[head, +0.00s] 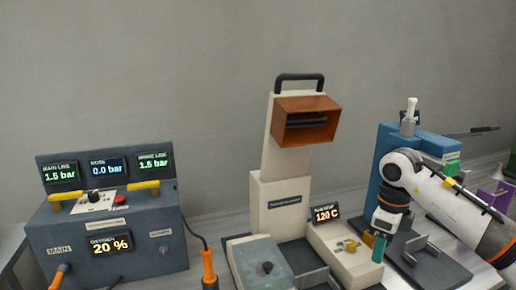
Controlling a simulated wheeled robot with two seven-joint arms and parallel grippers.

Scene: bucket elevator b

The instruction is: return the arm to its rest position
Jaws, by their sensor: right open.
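My right arm (456,208), white with dark and orange bands, reaches in from the right edge. Its right gripper (375,246) points down, just right of the cream base with the yellow knob (349,245) and in front of the blue stand (372,190). The gripper is open, and I see nothing held in it. It looks close to the base's right edge; I cannot tell whether they touch. My left gripper is out of view.
A cream tower (280,207) with an orange-brown bucket (306,121) stands in the middle. A grey control box (110,238) with lit displays is at the left. A dark fixture plate (440,268) and a purple part (490,198) lie near the arm.

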